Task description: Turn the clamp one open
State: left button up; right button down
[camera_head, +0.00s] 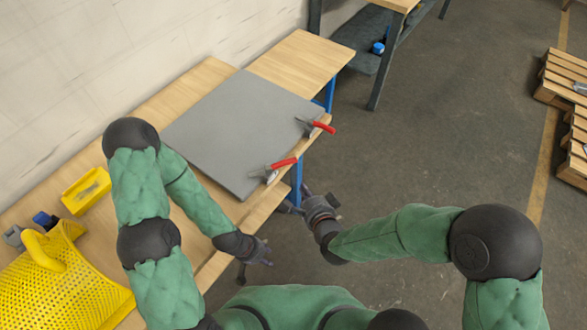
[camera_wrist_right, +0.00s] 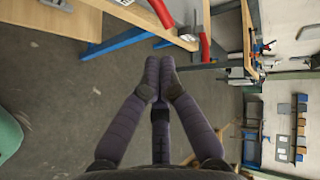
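Two small clamps with red handles sit along the front edge of a grey board (camera_head: 235,115) on the workbench: a nearer clamp (camera_head: 272,170) and a farther clamp (camera_head: 309,125). Nothing shows which is clamp one. My right gripper (camera_head: 293,198) is in front of the bench edge, below and right of the nearer clamp, apart from it. My left gripper (camera_head: 262,256) hangs at the bench's front edge, small, apparently open and empty.
The wall (camera_head: 130,45) runs behind the bench. Another table with a lower shelf stands at the back, and pallets (camera_head: 565,80) lie at right. The floor (camera_head: 440,140) between is clear.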

jog(key=b, duration=0.4)
send_near(284, 164)
jog(key=w+f, duration=0.4)
jog(key=w, duration=0.1)
jog(key=shift+w+d, duration=0.2)
jog(key=shift+w, duration=0.25)
